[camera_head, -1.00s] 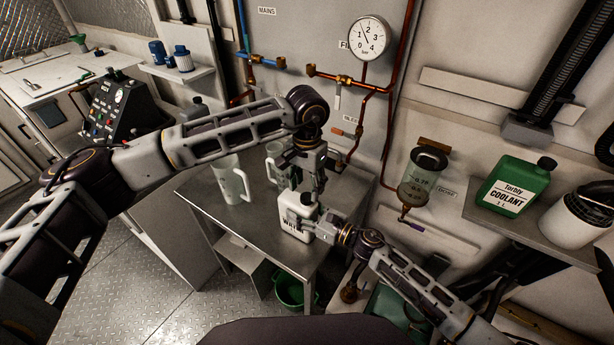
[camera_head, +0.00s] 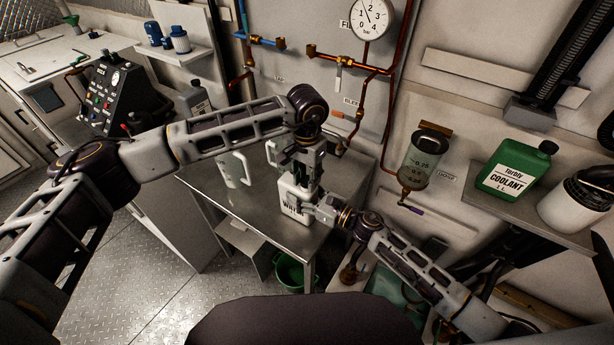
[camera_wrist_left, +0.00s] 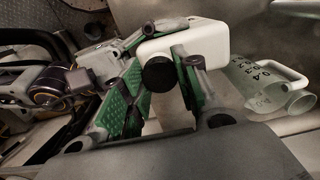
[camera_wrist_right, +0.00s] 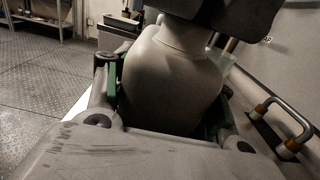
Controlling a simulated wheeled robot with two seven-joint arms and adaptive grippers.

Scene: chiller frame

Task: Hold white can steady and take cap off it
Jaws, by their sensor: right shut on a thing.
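The white can (camera_head: 291,207) stands upright near the front right of the metal table, with dark lettering on its side. My right gripper (camera_head: 313,209) is shut on it from the right; the can body (camera_wrist_right: 172,80) fills the space between its fingers in the right wrist view. My left gripper (camera_head: 300,182) points down from above, over the can's top. In the left wrist view the black cap (camera_wrist_left: 157,75) shows in front of the can (camera_wrist_left: 205,42). The open left fingers (camera_wrist_left: 160,85) stand either side of the cap, which is hidden in the head view.
Clear measuring jugs (camera_head: 235,168) stand on the table (camera_head: 215,195), left of and behind the can. Copper pipes (camera_head: 388,120) and a dosing cylinder (camera_head: 420,160) are on the wall behind. A green coolant can (camera_head: 515,170) is on the right shelf. A green bucket (camera_head: 290,272) is below the table.

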